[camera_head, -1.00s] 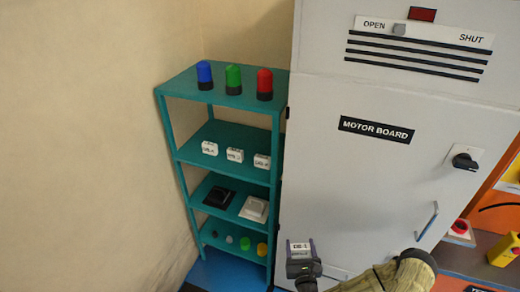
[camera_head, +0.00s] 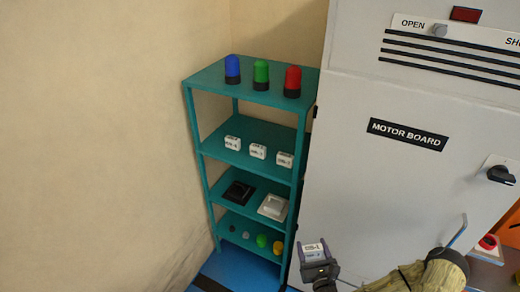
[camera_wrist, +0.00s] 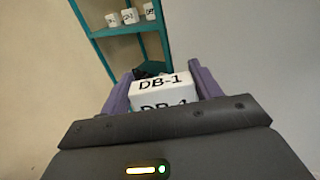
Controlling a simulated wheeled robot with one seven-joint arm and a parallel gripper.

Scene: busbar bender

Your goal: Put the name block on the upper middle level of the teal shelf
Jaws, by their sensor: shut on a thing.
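My gripper (camera_head: 316,262) is shut on a white name block (camera_wrist: 163,90), which reads "DB-1" in the wrist view. The block also shows in the head view (camera_head: 313,250), low in front of the grey cabinet and to the right of the shelf. The teal shelf (camera_head: 228,74) stands in the corner left of the cabinet. Its upper middle level (camera_head: 222,153) carries a row of three white name blocks (camera_head: 257,151). The wrist view shows part of the shelf (camera_wrist: 122,30) ahead at the upper left, with white blocks on it. My gripper is apart from the shelf.
The top level holds a blue, a green (camera_head: 261,74) and a red lamp. Below are a black and a white square part (camera_head: 273,206), then several small round parts (camera_head: 262,240). The cabinet (camera_head: 380,180), labelled "MOTOR BOARD", stands close against the shelf's right side.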

